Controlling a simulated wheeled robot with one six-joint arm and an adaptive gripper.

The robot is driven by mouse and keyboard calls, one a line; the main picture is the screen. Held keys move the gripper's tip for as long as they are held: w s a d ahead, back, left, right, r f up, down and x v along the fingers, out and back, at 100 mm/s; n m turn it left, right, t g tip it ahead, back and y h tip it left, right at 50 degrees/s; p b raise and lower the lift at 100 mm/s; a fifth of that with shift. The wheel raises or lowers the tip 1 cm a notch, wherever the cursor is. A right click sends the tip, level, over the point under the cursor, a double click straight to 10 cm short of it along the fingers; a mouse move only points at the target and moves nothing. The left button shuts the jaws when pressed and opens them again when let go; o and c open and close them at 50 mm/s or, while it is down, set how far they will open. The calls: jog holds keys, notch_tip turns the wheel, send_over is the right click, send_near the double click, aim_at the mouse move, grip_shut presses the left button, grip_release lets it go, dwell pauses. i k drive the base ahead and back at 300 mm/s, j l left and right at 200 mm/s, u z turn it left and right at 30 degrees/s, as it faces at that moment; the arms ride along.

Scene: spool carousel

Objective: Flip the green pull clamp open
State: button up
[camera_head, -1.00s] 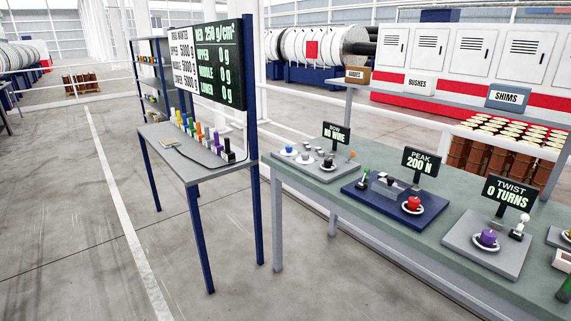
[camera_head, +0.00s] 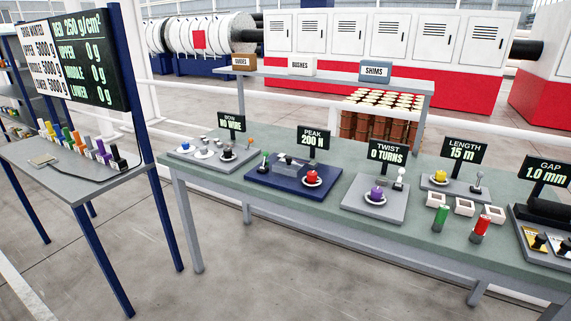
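The lever is small at this distance, so I cannot tell whether the clamp is open or shut. My gripper is not in view.
The green-topped bench (camera_head: 415,222) also carries the BOW, TWIST, LENGTH and GAP stations. A green cylinder (camera_head: 439,218) and a red one (camera_head: 481,228) stand near its front edge. A separate table (camera_head: 60,178) stands left. Floor (camera_head: 265,265) before the bench is clear.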

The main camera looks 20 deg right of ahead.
aim_at(265, 155)
jog(key=i+j+z, duration=0.25)
jog(key=i+j, duration=0.15)
jog(key=i, duration=0.25)
jog(key=i+j+z, duration=0.3)
jog(key=i+j, duration=0.2)
jog(key=i, duration=0.1)
